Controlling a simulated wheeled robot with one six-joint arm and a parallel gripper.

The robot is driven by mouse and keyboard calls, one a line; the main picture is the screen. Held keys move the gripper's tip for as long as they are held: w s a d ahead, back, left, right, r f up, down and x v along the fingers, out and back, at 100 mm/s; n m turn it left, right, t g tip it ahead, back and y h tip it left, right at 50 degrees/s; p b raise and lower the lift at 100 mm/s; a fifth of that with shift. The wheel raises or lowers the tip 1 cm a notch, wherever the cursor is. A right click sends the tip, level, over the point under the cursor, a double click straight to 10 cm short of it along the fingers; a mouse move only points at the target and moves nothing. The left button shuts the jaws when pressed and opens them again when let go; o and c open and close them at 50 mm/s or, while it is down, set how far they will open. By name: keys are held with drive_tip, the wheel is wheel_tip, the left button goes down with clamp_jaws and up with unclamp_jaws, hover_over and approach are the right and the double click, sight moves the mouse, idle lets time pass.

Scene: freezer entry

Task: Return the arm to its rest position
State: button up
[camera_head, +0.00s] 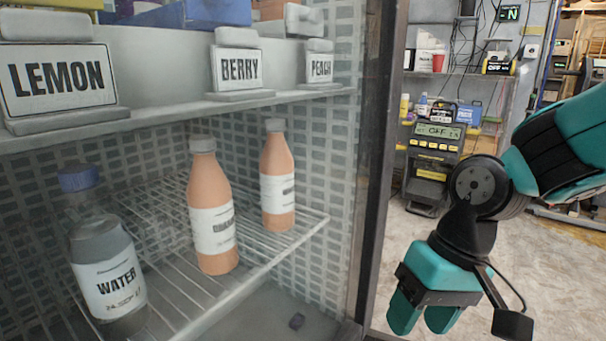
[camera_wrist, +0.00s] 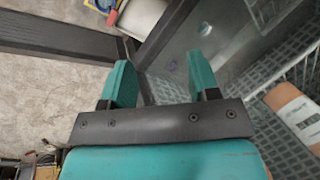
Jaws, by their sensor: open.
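My gripper (camera_head: 424,318) hangs at the lower right in the head view, outside the freezer and to the right of its door frame. It points down and is empty. In the wrist view, the two teal fingers (camera_wrist: 160,88) stand apart with nothing between them. My teal and black arm reaches in from the right edge of the head view.
The freezer's dark frame post (camera_head: 376,170) stands left of my gripper. Inside, a wire shelf (camera_head: 275,249) holds a water bottle (camera_head: 108,285) and two orange bottles (camera_head: 212,225) (camera_head: 277,190). A label shelf (camera_head: 170,105) runs above. Open floor (camera_head: 560,265) lies behind the arm.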

drive_tip(key=s+r+n+t, duration=0.1)
drive_tip(key=s+r+n, duration=0.35)
drive_tip(key=s, duration=0.45)
wheel_tip(320, 180, up, 38)
drive_tip(key=p, duration=3.8)
drive_tip(key=shift+y, duration=0.3)
drive_tip(key=shift+r, duration=0.1)
drive_tip(key=shift+c, duration=0.4)
